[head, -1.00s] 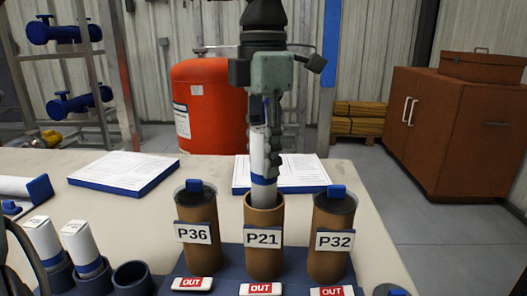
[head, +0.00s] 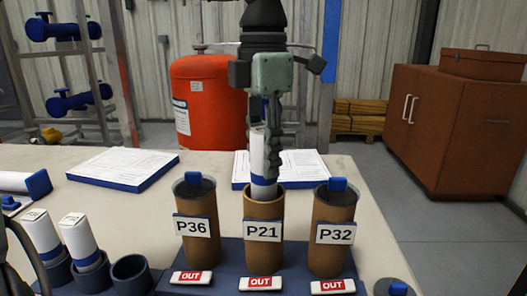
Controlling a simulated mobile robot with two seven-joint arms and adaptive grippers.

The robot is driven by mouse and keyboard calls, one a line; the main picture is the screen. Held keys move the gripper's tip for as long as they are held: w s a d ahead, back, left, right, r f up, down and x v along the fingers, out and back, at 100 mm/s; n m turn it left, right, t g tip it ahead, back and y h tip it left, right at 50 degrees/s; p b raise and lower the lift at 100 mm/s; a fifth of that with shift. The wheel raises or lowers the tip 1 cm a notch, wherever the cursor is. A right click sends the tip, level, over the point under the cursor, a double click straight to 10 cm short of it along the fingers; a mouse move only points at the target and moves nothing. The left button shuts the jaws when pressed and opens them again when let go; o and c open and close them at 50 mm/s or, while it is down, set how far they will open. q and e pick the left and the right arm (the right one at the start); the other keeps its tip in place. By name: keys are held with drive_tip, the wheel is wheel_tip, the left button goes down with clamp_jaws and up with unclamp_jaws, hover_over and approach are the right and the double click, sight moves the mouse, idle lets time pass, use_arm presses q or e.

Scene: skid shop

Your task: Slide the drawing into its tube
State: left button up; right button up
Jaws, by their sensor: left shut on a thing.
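My left gripper (head: 272,140) is shut on a rolled white drawing (head: 257,155) with a blue band near its lower end. The drawing is upright, and its lower end is at the mouth of the open brown tube P21 (head: 263,257); how far it is inside is hard to tell. Tube P36 (head: 195,254) on the left and tube P32 (head: 331,257) on the right are closed with dark caps that have blue knobs. My right gripper is not clearly in view.
Two rolled drawings (head: 80,236) stand in blue cups at lower left, beside an empty cup (head: 131,271). White OUT tags (head: 260,284) lie before the tubes. Paper stacks (head: 124,166) lie behind. A loose cap (head: 394,287) is at lower right. The table's right side is clear.

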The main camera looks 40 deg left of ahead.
use_arm(q)
drive_tip(key=shift+f+b, duration=1.6)
drive_tip(key=shift+f, duration=0.5)
drive_tip(key=o, duration=1.7)
drive_tip(key=shift+r, duration=0.1)
drive_tip(key=shift+r+p, duration=2.65)
drive_tip(key=shift+r, duration=0.85)
